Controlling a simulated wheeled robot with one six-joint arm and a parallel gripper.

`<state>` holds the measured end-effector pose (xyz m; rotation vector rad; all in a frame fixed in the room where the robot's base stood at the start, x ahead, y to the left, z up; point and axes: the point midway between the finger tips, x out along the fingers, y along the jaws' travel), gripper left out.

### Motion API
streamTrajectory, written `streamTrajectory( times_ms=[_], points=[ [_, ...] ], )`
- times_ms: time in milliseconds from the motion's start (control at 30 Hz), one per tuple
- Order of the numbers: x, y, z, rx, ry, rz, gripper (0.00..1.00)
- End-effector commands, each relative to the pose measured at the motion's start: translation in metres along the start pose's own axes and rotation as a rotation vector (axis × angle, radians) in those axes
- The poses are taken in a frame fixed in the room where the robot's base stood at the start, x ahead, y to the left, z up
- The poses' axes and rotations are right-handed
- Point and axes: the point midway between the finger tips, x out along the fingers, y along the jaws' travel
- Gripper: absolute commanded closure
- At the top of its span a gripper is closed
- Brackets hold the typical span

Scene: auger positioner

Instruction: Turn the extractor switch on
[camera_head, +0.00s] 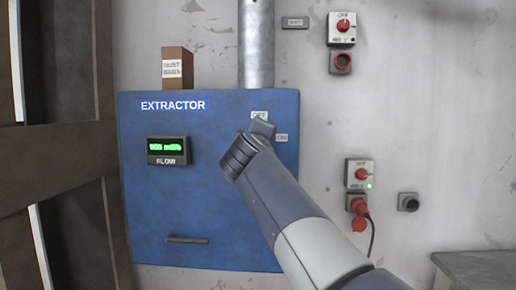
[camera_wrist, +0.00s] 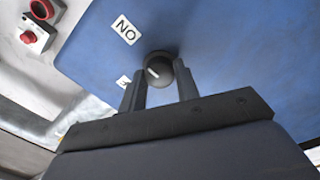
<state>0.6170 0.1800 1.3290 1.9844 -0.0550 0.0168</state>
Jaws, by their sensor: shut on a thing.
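The blue extractor box (camera_head: 200,215) is on the wall, with an OFF label (camera_head: 260,115) and an ON label (camera_head: 281,138) at its upper right. My gripper (camera_head: 264,128) is at the box beside these labels and hides the switch in the head view. In the wrist view the switch is a round dark knob (camera_wrist: 157,68) with a short white mark on its left side. My gripper (camera_wrist: 160,86) is shut on the knob, one finger on each side. The ON label (camera_wrist: 127,30) appears inverted there, and the other label (camera_wrist: 124,81) is partly hidden by a finger.
A green-lit flow display (camera_head: 168,150) and a handle (camera_head: 187,240) are on the box. A brown carton (camera_head: 177,68) and a grey pipe (camera_head: 256,45) stand above it. Sockets with red knobs (camera_head: 342,28) (camera_head: 360,174) are on the wall to the right.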

Motion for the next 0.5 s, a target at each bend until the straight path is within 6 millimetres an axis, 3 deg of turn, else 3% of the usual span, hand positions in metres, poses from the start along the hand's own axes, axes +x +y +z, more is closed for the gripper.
streamTrajectory(
  times_ms=[500],
  points=[
    [0.0004, -0.0012, 0.0006, 0.074, -0.005, -0.001, 0.92]
  ],
)
